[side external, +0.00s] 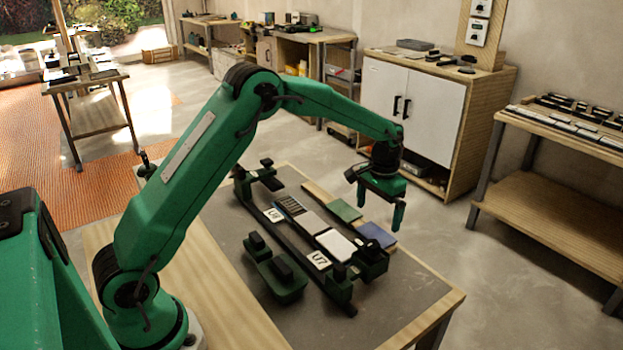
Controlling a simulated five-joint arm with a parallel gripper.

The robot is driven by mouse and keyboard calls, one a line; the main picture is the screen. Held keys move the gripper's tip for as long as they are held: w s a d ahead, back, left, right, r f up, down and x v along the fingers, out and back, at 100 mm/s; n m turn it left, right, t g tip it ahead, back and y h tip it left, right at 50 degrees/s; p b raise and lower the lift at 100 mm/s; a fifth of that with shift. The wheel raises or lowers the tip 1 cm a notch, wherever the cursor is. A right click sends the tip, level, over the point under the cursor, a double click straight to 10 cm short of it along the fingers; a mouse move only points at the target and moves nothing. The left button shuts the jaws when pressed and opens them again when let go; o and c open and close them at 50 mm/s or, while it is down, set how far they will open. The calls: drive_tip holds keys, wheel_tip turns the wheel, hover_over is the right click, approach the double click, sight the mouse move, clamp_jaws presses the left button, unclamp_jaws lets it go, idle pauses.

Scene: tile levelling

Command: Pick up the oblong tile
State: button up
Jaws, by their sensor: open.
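Several flat tiles lie on the work table (408,303). A white tile (336,244) and a grey piece (308,222) lie in a row between dark rails. I cannot tell for certain which of these is the oblong tile. My gripper (381,211) is open, pointing down above the green and blue tiles, with nothing visible between its fingers. Its exact height over them is hard to judge.
Dark rails and end blocks (340,288) frame the row, with marked white cards (318,260) beside it. A green fixture with black knobs (276,272) stands in front. The table's right front corner is clear. A white cabinet (412,105) and a wooden bench (560,170) stand behind.

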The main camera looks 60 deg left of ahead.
sight(376, 235)
drive_tip(key=shift+f, duration=0.35)
drive_tip(key=shift+f, duration=0.1)
drive_tip(key=shift+w+f, duration=0.1)
drive_tip(key=shift+f, duration=2.35)
drive_tip(key=shift+f, duration=0.1)
drive_tip(key=shift+c, duration=0.2)
drive_tip(key=c, duration=0.4)
